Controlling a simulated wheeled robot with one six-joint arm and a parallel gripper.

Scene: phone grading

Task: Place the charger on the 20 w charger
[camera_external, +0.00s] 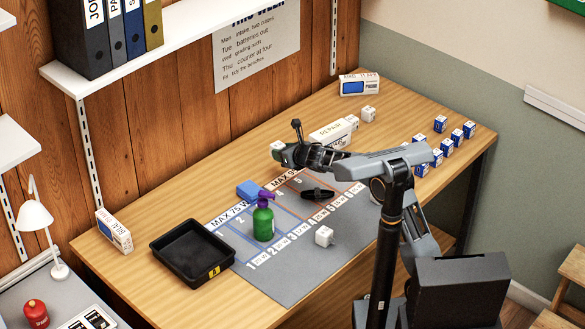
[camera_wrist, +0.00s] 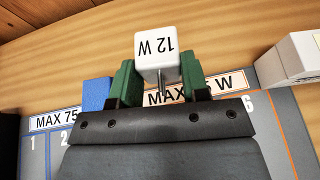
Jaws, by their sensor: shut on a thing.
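My gripper (camera_wrist: 158,85) has green fingers and is shut on a white charger (camera_wrist: 155,45) marked "12 W". The lettering is upside down and metal prongs point toward the gripper. In the external view my gripper (camera_external: 284,152) reaches over the back edge of the mat, with the white charger (camera_external: 276,146) at its tip. Another white charger (camera_external: 324,236) sits on the front part of the mat. A further white charger (camera_external: 368,114) stands on the table at the back right. Their markings are too small to read, so I cannot tell which is 20 W.
The grey mat (camera_external: 285,287) has numbered lanes. On it are a green pump bottle (camera_external: 263,223) and a dark object (camera_external: 318,194); a blue block (camera_external: 248,190) sits at its back edge. A black tray (camera_external: 205,228), a REPAIR box (camera_external: 330,133) and several blue boxes (camera_external: 437,158) stand around.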

